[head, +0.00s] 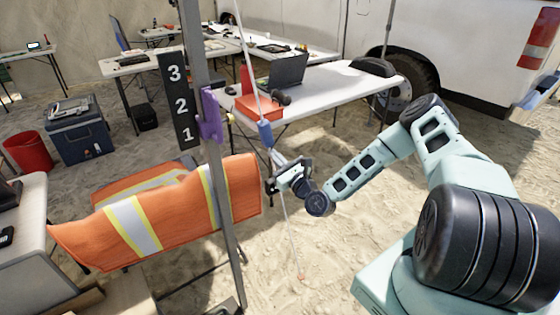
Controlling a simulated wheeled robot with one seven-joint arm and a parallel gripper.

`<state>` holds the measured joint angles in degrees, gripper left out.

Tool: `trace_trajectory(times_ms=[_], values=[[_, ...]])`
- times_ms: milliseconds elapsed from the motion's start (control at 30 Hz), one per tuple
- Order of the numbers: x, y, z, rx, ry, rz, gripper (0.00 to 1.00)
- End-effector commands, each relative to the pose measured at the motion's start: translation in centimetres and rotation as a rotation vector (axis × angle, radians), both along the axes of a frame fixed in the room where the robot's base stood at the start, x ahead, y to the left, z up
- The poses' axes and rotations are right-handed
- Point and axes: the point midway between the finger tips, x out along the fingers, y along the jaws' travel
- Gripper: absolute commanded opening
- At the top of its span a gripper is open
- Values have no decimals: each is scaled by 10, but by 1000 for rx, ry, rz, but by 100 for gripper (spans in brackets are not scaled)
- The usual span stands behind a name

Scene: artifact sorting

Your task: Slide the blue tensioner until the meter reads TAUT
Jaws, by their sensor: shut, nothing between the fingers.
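The blue tensioner (265,133) sits on a pale guy line (252,70) that slants from the top of the picture to a small orange peg (301,276) in the sand. My gripper (273,171) is shut and empty, just below the blue tensioner and close to the line. I cannot tell whether it touches either. No meter or word TAUT is readable in this view. A dark board (180,103) with the numbers 3, 2 and 1 stands by a grey pole (205,120) with a purple clamp (210,115) on it.
A white table (330,95) with a laptop (285,70) stands behind the line. A blue cooler (80,130) and red bucket (28,152) stand left. Open sand (350,245) lies below my arm.

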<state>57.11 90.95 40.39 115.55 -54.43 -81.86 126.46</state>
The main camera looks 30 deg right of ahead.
Motion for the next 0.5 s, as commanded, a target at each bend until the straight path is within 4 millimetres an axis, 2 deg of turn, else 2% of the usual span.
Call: trace_trajectory(times_ms=[100,500], values=[[0,1,6,0,0,0,0],[0,2,9,0,0,0,0]])
